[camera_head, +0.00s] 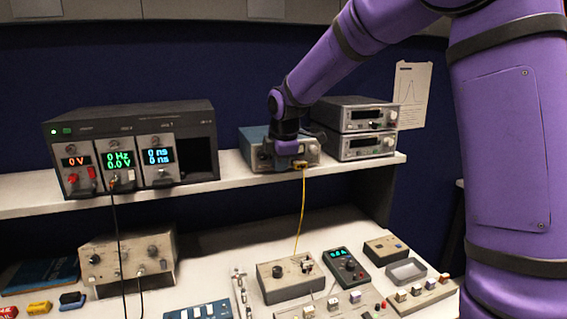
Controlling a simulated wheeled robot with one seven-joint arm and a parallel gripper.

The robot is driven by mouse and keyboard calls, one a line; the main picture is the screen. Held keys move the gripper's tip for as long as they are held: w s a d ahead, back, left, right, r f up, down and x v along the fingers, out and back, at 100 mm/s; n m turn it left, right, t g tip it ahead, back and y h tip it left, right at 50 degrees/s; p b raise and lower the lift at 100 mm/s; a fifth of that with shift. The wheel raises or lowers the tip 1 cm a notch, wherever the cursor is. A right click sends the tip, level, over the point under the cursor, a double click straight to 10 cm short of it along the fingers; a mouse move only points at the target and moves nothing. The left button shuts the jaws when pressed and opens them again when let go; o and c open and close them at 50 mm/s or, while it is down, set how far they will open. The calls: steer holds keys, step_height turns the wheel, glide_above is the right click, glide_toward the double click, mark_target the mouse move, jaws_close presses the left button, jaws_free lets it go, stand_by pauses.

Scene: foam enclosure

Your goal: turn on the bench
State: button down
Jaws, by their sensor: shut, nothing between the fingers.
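The bench (222,180) is a white shelf over a white worktop, both carrying instruments. A black mainframe (135,112) on the left of the shelf has a lit green lamp and three lit displays: 0 V in red, 0 Hz and 0.0 V in green, 0 ns in blue. A blue-grey instrument (256,150) stands mid-shelf. My gripper (287,148) is at its front, shut and empty; my purple wrist hides part of that front. The fingertips are hard to make out, and I cannot tell whether they touch it. Two stacked grey units (352,115) stand to its right.
A yellow cable (301,210) hangs from the blue-grey instrument to the worktop. A black cable (116,225) hangs from the mainframe. A beige box (128,262), a lit handheld meter (347,266) and a grey knob box (290,279) crowd the worktop. My arm fills the right side.

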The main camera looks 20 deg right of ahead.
steer(key=shift+w, duration=0.2)
steer(key=shift+w+f, duration=0.1)
steer(key=shift+w, duration=0.15)
stand_by(0.5)
steer(key=shift+r, duration=0.8)
